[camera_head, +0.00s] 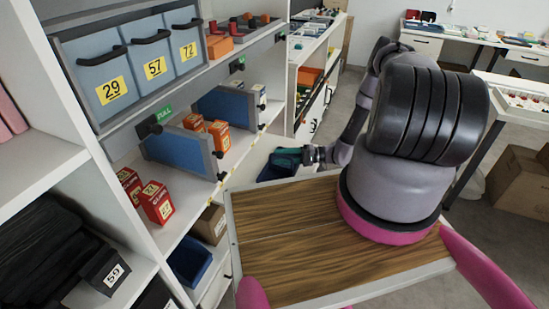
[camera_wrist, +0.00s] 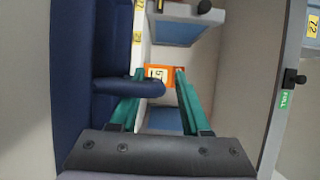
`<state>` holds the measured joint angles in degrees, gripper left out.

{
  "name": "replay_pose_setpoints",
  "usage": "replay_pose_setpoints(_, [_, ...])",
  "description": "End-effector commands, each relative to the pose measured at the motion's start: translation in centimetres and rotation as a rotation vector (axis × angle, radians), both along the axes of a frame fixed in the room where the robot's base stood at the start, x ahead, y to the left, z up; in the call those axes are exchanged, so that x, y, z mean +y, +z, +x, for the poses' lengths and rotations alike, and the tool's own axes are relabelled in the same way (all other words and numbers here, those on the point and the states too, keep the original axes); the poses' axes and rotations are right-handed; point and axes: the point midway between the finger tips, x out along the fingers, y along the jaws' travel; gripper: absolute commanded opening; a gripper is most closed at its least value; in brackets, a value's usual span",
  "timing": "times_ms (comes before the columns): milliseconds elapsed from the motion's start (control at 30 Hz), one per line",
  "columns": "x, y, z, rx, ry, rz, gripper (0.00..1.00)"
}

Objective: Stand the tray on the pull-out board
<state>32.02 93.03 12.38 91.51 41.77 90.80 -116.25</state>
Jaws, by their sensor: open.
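A dark blue tray (camera_head: 272,172) shows beside my gripper in the head view, low in front of the shelf; my gripper partly hides it. In the wrist view a large navy part (camera_wrist: 72,65), seemingly the same tray, fills the left side, with a rounded bar (camera_wrist: 125,86) reaching across the left finger toward the gap. My gripper (camera_wrist: 158,82) has two green fingers, apart; it also shows in the head view (camera_head: 290,158). I cannot tell whether the fingers touch the bar. A grey-edged board (camera_head: 205,88) with black knobs and green PULL tags runs under the numbered bins; its edge also shows in the wrist view (camera_wrist: 277,130).
Grey-blue bins (camera_head: 108,75) numbered 29, 57 and 72 stand above the board. Below it are blue panels (camera_head: 180,151), orange boxes (camera_head: 219,134) and red boxes (camera_head: 156,203). A blue container (camera_head: 190,262) sits lower. Open floor (camera_head: 345,105) lies beyond my arm.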

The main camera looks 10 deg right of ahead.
Motion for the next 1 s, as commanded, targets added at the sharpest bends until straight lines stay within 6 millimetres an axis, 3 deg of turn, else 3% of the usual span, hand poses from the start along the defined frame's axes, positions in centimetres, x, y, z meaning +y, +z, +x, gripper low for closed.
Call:
replay_pose_setpoints(200, [-5.0, 0.1, -0.8, -0.002, -0.004, -0.001, 0.47])
replay_pose_setpoints(400, [-7.8, 0.1, -1.4, -0.001, -0.002, -0.001, 0.47])
replay_pose_setpoints(767, [-8.8, 0.2, -1.6, 0.000, 0.003, -0.003, 0.47])
replay_pose_setpoints(867, [-9.0, 1.4, -1.1, 0.007, 0.028, -0.027, 0.47])
replay_pose_setpoints(1000, [-9.5, 5.9, 0.3, 0.036, 0.116, -0.120, 0.47])
